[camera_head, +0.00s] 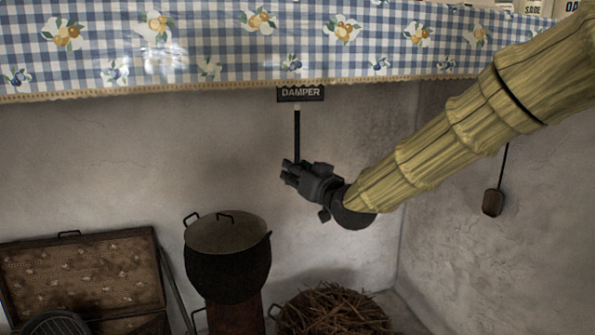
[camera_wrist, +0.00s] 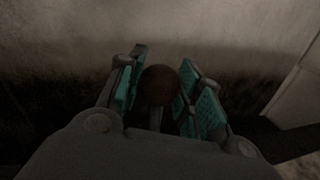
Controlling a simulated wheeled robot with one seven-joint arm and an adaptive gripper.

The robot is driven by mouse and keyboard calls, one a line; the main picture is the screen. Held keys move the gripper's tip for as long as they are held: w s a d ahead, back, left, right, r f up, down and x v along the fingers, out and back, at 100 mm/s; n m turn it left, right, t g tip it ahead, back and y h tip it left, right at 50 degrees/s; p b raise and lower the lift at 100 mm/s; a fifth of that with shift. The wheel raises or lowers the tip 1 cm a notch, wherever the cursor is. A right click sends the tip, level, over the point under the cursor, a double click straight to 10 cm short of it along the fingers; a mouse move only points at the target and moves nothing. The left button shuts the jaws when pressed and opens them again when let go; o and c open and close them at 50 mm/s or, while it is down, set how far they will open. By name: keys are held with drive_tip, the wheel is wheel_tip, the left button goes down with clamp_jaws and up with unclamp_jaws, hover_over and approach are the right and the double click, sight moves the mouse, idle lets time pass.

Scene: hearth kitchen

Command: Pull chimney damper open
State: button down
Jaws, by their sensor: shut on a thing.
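The chimney damper shows as a dark vertical rod (camera_head: 297,135) hanging below a dark sign (camera_head: 300,93) that reads "DAMPER". My gripper (camera_head: 289,172) is at the rod's lower end, reaching in from the right. In the wrist view, a round brown knob (camera_wrist: 158,86) sits between the teal finger pads of my gripper (camera_wrist: 160,92). The gripper is shut on this knob. In the head view the fingers hide the knob.
A lidded black pot (camera_head: 228,275) stands below and left of my gripper. A basket of twigs (camera_head: 335,310) is below. An open patterned case (camera_head: 85,275) is at lower left. A checked cloth valance (camera_head: 200,45) hangs above. A small pull (camera_head: 492,202) hangs at right.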

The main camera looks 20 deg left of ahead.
drive_tip(key=shift+f+b, duration=1.25)
drive_tip(key=shift+f, duration=1)
drive_tip(key=c, duration=0.9)
unclamp_jaws()
drive_tip(key=shift+c, duration=0.2)
drive_tip(key=shift+s+d+r, duration=0.1)
drive_tip(key=shift+r, duration=0.1)
drive_tip(key=v, duration=1.2)
